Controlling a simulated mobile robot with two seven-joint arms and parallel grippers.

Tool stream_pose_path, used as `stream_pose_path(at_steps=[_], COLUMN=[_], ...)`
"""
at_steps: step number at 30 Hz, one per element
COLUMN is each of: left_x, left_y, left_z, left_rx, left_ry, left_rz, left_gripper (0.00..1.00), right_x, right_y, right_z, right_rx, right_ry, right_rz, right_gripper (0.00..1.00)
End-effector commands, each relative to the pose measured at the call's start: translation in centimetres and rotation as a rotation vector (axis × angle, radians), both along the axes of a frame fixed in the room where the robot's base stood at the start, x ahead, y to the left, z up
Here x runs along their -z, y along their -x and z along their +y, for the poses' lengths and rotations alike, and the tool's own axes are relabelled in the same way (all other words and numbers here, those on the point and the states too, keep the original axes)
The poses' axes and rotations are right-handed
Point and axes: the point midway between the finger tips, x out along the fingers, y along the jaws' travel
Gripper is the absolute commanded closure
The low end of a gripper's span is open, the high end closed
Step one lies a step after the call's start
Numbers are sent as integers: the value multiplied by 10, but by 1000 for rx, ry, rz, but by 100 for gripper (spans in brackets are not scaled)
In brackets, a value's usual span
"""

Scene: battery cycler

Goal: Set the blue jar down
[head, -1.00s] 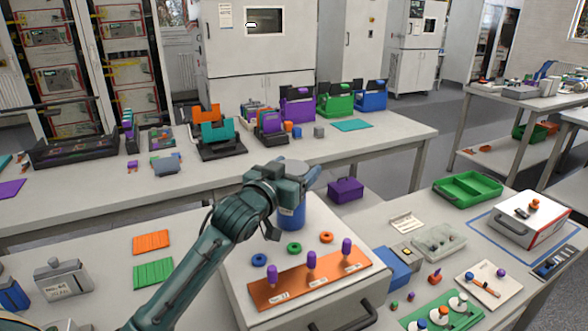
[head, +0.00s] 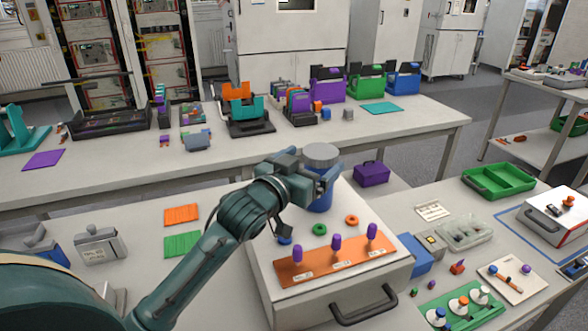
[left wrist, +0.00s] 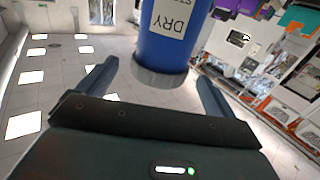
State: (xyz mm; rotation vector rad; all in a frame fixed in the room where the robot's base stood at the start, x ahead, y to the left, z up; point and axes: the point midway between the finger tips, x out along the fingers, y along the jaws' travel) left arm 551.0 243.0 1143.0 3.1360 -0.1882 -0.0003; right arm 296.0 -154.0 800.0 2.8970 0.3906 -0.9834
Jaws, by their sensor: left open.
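The blue jar (head: 319,203) with a grey lid stands upright at the back of the white box's top (head: 268,250). My left gripper (head: 325,176) is beside the jar's upper part, its fingers open, and hides some of the jar's side. In the left wrist view, the jar (left wrist: 172,38) shows upside down with a label reading "DRY". Its grey lid (left wrist: 165,80) is ahead of and between the spread fingers of the gripper (left wrist: 155,85). A gap shows on each side of the lid. My right gripper is not in view.
On the box, an orange board (head: 330,262) with three purple pegs lies in front of the jar. A purple case (head: 371,174) is behind right, and a blue box (head: 415,256) is to the right.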

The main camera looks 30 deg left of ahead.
Motion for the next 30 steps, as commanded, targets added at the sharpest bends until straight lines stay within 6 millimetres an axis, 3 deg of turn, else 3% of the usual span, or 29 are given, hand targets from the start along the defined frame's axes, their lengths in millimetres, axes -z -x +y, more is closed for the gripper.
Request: stream_pose_path(at_steps=[6,12,30], left_x=[-1,0,0], left_y=[42,62,66], left_z=[5,7,8], left_rx=[0,0,0], left_ry=[0,1,0], left_rz=[2,1,0], left_gripper=[8,8,8], right_x=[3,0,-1], right_y=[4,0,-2], right_z=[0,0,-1], right_rx=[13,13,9], right_ry=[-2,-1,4], right_rz=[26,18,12], right_gripper=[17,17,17])
